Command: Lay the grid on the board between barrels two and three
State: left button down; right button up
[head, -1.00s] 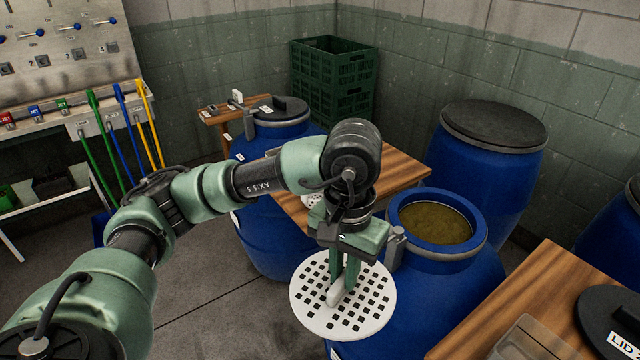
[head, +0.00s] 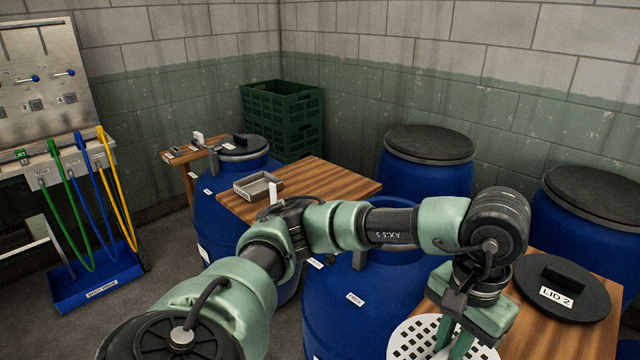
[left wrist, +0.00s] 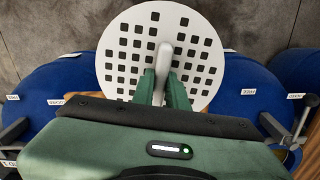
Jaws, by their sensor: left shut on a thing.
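The grid is a round white disc (head: 398,341) with square holes and an upright handle. My left gripper (head: 453,338) is shut on this handle and holds the disc roughly level at the bottom of the head view. The left wrist view shows the grid (left wrist: 125,65) between two blue barrels, left (left wrist: 50,85) and right (left wrist: 240,85). In the head view the grid overlaps the near-left part of a wooden board (head: 617,262); I cannot tell its height above it. A black lid marked LID 2 (head: 562,290) lies on this board. My right gripper is not in view.
My arm partly hides a blue barrel (head: 335,320) at the centre. A second wooden board (head: 330,178) at the back carries a small grey tray (head: 258,187). Black-lidded barrels (head: 428,180) stand along the wall, with green crates (head: 283,115) in the corner.

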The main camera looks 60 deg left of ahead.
aim_at(324, 190)
jog(key=i+j, duration=0.1)
jog(key=j, duration=0.5)
jog(key=i+j, duration=0.1)
jog(key=j, duration=0.5)
jog(key=i+j, duration=0.1)
jog(key=j, duration=0.5)
jog(key=i+j+z, duration=0.1)
jog(key=j, duration=0.5)
jog(key=i+j, duration=0.1)
jog(key=j, duration=1.1)
jog(key=i, duration=0.1)
